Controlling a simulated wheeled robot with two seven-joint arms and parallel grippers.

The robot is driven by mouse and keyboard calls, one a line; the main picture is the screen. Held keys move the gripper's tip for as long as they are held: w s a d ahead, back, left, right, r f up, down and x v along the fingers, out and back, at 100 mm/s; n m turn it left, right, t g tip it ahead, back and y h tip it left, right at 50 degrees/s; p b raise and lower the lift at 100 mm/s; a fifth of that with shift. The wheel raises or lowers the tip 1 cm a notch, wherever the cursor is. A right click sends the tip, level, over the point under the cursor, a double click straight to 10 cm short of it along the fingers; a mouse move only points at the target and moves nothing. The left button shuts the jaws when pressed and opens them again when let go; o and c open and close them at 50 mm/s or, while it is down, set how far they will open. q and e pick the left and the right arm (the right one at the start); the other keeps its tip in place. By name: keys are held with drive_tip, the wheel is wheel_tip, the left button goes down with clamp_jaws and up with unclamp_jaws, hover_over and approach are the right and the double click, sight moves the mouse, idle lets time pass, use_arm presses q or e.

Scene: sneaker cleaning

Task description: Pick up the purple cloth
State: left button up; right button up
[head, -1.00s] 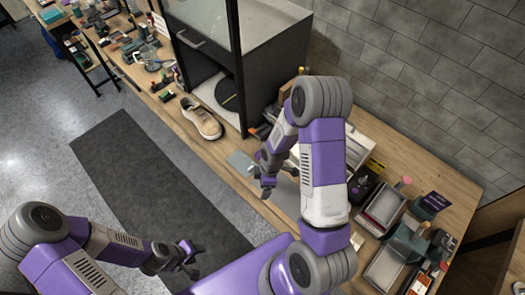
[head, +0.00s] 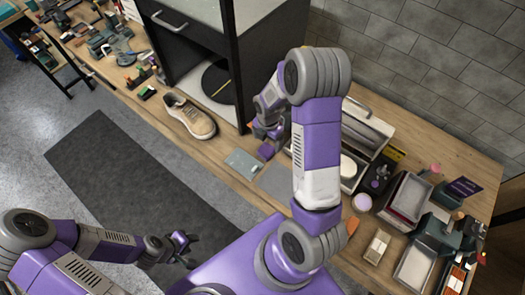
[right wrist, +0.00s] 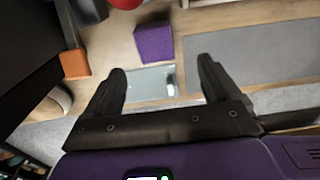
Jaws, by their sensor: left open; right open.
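The purple cloth (right wrist: 155,43) shows in the right wrist view as a small folded square on the wooden bench, beyond my fingertips. In the head view it is a small purple patch (head: 266,152) just in front of my right gripper (head: 265,130), partly crowded by it. My right gripper, also in the right wrist view (right wrist: 160,70), is open and empty, with its two fingers pointing toward the cloth and apart from it. My left gripper (head: 185,247) is open and empty over the floor side, away from the bench.
A flat greenish-grey plate (head: 242,164) and a grey mat (head: 276,182) lie near the cloth. A beige sneaker (head: 190,115) stands to the left, by the black cabinet (head: 245,50). An orange block (right wrist: 75,63) is left of the cloth in the wrist view. Trays (head: 410,197) crowd the right.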

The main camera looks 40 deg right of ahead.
sight(266, 150)
drive_tip(key=shift+w+f, duration=0.35)
drive_tip(key=shift+f, duration=0.5)
drive_tip(key=shift+s+f, duration=0.2)
drive_tip(key=shift+f, duration=0.55)
drive_tip(key=shift+w+f, duration=0.2)
drive_tip(key=shift+f, duration=2.4)
drive_tip(key=c, duration=1.1)
